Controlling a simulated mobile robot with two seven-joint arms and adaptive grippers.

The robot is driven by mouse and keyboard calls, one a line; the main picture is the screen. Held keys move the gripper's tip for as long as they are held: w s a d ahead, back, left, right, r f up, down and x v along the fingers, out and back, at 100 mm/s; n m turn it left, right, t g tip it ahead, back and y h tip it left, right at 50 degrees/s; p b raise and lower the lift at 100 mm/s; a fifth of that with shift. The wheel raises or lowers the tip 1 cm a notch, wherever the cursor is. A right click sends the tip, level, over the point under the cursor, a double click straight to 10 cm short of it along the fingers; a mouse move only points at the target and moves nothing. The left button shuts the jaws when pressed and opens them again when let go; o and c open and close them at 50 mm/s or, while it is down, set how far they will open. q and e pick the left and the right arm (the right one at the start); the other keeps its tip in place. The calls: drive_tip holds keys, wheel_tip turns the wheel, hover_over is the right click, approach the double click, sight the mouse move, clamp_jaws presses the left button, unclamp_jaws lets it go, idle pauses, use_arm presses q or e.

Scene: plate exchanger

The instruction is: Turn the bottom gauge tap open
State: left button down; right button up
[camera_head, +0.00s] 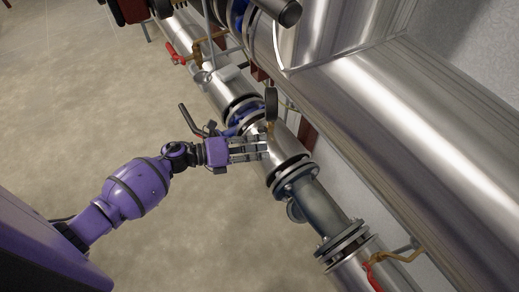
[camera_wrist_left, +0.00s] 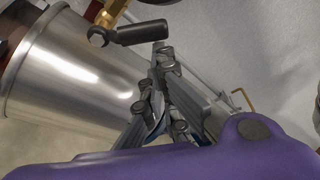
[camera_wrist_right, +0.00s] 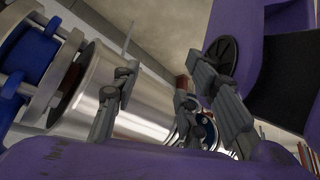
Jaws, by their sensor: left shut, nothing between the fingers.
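A round dark gauge (camera_head: 271,100) stands on a brass stem (camera_head: 270,128) on the steel pipe in the head view. In the left wrist view a dark grey tap handle (camera_wrist_left: 143,33) sits beside a brass fitting (camera_wrist_left: 110,12) near the top. My left gripper (camera_head: 266,149) is at the pipe, just below the gauge's stem. In the left wrist view its fingers (camera_wrist_left: 164,52) are together and empty, with their tips close under the handle; I cannot tell whether they touch it. My right gripper (camera_wrist_right: 160,90) shows only in its own wrist view, fingers apart and empty.
The steel pipe (camera_head: 284,145) runs diagonally with dark bolted flanges (camera_head: 290,174). A thick steel pipe (camera_head: 420,120) lies to its right. Red-handled valves (camera_head: 174,52) stand at the upper left and lower right (camera_head: 372,277). The floor (camera_head: 60,110) at left is open.

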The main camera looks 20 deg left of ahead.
sight(262, 130)
use_arm(q)
drive_tip(key=shift+w+a+r+n+t+h+b, duration=0.1)
drive_tip(key=shift+w+a+r+n+h+b, duration=0.35)
drive_tip(key=shift+n, duration=0.6)
drive_tip(key=shift+w+a+r+n+t+h+b, duration=0.1)
drive_tip(key=shift+a+r+n+h, duration=0.15)
drive_tip(key=shift+r+n, duration=0.6)
drive_tip(key=shift+w+a+r+n+t+h+b, duration=0.1)
drive_tip(key=shift+w+a+r+n+h+b, duration=0.2)
drive_tip(key=shift+n, duration=0.9)
use_arm(e)
drive_tip(key=shift+w+f, duration=0.15)
drive_tip(key=shift+f, duration=0.45)
drive_tip(key=shift+s+d+f, duration=0.1)
drive_tip(key=shift+s+f, duration=0.1)
drive_tip(key=shift+s, duration=0.25)
